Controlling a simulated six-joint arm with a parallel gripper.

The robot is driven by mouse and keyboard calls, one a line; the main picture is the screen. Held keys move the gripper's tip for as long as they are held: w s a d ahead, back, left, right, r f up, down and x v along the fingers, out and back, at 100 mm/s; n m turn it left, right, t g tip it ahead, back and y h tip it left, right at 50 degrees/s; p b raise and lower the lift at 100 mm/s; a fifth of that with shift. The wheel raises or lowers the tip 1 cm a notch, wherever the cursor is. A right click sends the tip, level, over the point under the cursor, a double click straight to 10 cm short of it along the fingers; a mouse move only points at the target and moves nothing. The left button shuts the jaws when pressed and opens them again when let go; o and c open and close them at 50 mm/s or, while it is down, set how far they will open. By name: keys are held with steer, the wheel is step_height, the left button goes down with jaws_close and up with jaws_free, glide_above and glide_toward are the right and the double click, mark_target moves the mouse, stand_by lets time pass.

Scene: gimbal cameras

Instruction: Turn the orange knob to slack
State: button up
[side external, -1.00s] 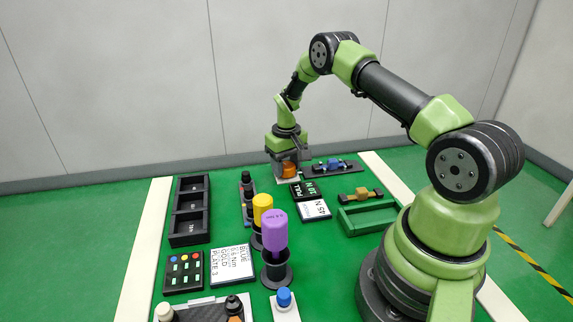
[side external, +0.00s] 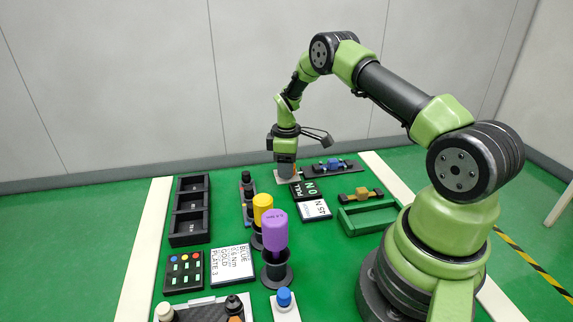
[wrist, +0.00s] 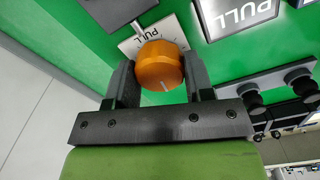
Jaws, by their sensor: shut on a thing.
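The orange knob (wrist: 160,66) sits between the two fingers of my gripper (wrist: 160,80) in the wrist view, and the fingers are shut on its sides. A short white pointer line shows on the knob's face, on the side toward the gripper's palm. In the side view my gripper (side external: 286,168) points down at the knob plate (side external: 288,180) at the table's far end, and the knob is mostly hidden there.
A dark rail with a blue part (side external: 332,166) is to the right. A row of black knobs (side external: 247,196) and yellow and purple cylinders (side external: 274,230) stand nearer the camera.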

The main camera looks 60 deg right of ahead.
steer(key=shift+n, duration=0.7)
steer(key=o, duration=0.9)
steer(key=shift+o, duration=0.2)
step_height(320, 180, up, 9)
steer(key=shift+r, duration=0.45)
